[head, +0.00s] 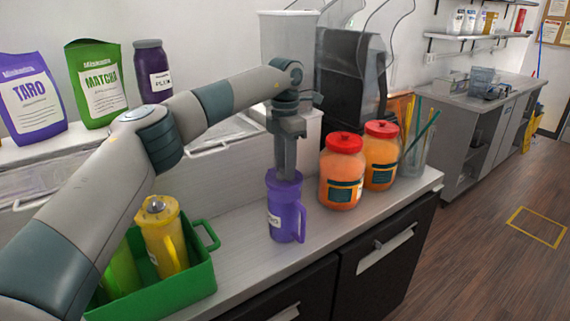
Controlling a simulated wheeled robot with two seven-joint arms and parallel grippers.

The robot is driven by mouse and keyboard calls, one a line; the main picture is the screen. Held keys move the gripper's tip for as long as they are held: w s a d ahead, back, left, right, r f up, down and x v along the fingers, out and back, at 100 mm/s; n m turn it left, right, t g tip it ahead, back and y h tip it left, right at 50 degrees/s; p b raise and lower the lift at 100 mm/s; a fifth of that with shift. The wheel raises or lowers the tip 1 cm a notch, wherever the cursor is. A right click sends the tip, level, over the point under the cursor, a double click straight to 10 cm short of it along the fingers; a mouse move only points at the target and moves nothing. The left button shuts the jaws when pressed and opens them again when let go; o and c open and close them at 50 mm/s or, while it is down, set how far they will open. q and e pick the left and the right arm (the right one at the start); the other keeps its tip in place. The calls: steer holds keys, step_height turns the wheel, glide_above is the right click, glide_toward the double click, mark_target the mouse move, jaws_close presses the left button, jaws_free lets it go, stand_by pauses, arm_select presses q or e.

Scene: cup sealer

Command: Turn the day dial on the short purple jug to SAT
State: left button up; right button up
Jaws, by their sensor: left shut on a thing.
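The short purple jug (285,212) stands upright on the grey counter, with its handle to the right and a white label low on its left side. My left gripper (285,174) points straight down over the jug and is shut at the top of its lid, where the day dial sits. The fingers hide the dial, so its setting cannot be read. My right gripper is not in view.
A green crate (196,284) holding a yellow jug (162,238) stands at the left. Two orange jars with red lids (342,172) (381,155) and a clear holder of straws (417,145) stand right of the jug. The counter in front is narrow.

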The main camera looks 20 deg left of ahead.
arm_select(q)
steer(key=shift+m, duration=0.3)
steer(key=o, duration=1.1)
steer(key=shift+c, duration=0.2)
steer(key=shift+r, duration=0.1)
steer(key=shift+r+b, duration=0.3)
steer(key=shift+r, duration=0.25)
step_height(320, 180, up, 7)
steer(key=shift+b, duration=1)
step_height(320, 180, up, 9)
steer(key=shift+p, duration=0.45)
